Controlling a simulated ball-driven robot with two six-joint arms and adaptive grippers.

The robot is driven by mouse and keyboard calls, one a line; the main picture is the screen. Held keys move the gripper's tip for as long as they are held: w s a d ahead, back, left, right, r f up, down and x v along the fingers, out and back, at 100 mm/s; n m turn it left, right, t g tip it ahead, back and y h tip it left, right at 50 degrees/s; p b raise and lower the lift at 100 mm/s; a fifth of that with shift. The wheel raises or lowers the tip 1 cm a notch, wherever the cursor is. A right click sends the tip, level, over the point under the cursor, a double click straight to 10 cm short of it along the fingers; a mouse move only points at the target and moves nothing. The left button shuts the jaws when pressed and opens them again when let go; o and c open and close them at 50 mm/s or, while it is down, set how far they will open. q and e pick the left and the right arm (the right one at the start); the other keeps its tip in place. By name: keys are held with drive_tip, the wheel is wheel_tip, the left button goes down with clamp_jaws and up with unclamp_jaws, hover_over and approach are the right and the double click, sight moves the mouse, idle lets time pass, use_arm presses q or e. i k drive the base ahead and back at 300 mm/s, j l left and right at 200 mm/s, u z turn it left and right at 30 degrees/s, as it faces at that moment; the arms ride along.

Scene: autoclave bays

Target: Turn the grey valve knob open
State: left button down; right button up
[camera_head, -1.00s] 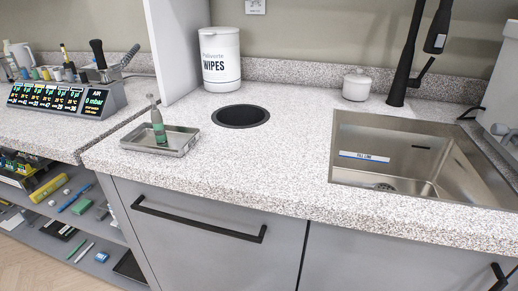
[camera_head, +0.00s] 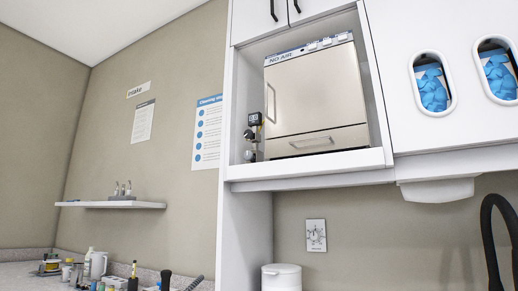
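A small valve assembly stands in the wall bay, just left of the steel autoclave (camera_head: 318,90). A rounded light grey knob (camera_head: 249,155) sits low on it, and a darker knob (camera_head: 248,134) sits above. A small black gauge with a lit display (camera_head: 254,119) tops the assembly. The knobs are too small to tell how far they are turned. The autoclave's front is shut, and its top strip reads "NO AIR". Neither of my grippers is in view.
The white bay shelf (camera_head: 310,165) has a raised edge below the autoclave. Two glove boxes (camera_head: 431,88) are set in the cabinet at right. A black tap (camera_head: 494,235) rises at lower right. A small wall shelf (camera_head: 110,205) is at left. The counter (camera_head: 20,272) holds several bottles.

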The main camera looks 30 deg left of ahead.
sight(248, 155)
drive_tip(key=u, duration=0.95)
drive_tip(key=j+z, duration=0.1)
drive_tip(key=z, duration=0.3)
drive_tip(key=i+j+z, duration=0.1)
drive_tip(key=z, duration=0.3)
drive_tip(key=i+j+z, duration=0.1)
drive_tip(key=j+z, duration=0.3)
drive_tip(key=j, duration=0.65)
drive_tip(key=j+z, duration=0.4)
drive_tip(key=j, duration=0.65)
